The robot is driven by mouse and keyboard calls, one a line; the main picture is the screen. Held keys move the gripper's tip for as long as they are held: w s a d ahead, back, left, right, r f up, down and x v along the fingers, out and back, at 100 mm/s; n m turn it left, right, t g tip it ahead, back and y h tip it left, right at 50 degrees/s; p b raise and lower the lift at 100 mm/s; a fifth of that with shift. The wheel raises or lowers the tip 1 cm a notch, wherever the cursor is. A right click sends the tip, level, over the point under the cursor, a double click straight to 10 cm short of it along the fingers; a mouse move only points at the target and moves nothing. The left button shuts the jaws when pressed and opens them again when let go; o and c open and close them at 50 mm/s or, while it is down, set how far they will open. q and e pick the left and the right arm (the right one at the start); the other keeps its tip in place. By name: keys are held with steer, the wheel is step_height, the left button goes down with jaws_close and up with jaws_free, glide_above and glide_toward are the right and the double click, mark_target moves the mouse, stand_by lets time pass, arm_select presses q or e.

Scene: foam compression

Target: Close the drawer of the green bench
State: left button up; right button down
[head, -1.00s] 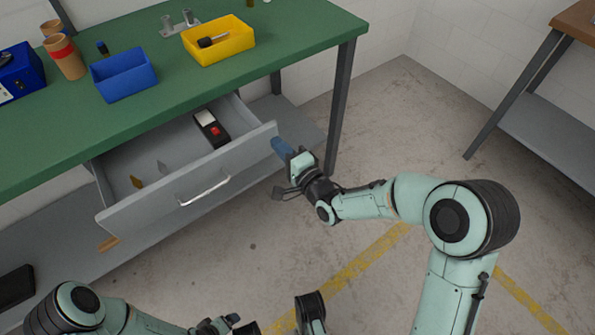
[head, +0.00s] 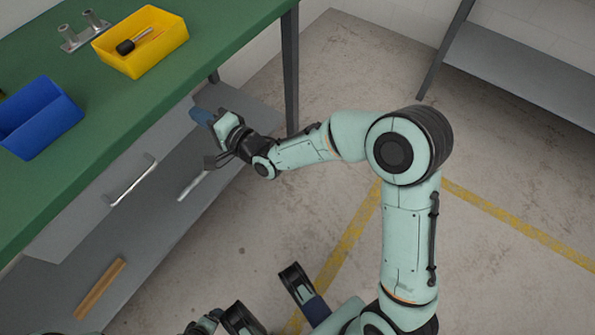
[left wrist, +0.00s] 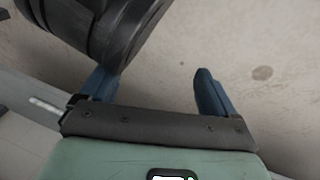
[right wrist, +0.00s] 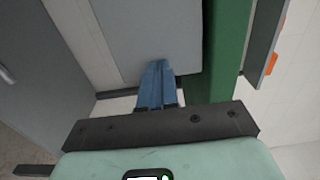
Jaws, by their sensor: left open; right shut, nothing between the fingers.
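The green bench (head: 120,95) stands at the left in the head view. Its grey drawer front (head: 85,212), with a pale bar handle (head: 131,180), sits close under the bench top's edge. No drawer interior shows. My right gripper (head: 203,117) is shut and empty, with its blue fingertips at the right end of the drawer front. In the right wrist view the shut fingers (right wrist: 158,66) overlap the grey panel (right wrist: 150,35); whether they touch is unclear. My left gripper (left wrist: 153,80) is open and empty over the floor, away from the drawer.
A yellow bin (head: 140,55) with a dark-handled tool and a blue bin (head: 40,125) stand on the bench top. A wooden bar (head: 100,288) and a pale bar (head: 195,183) show lower, around the under-shelf. Concrete floor (head: 300,215) is open at the right.

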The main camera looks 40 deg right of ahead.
steer(key=shift+w+r, duration=0.15)
steer(key=shift+r, duration=0.15)
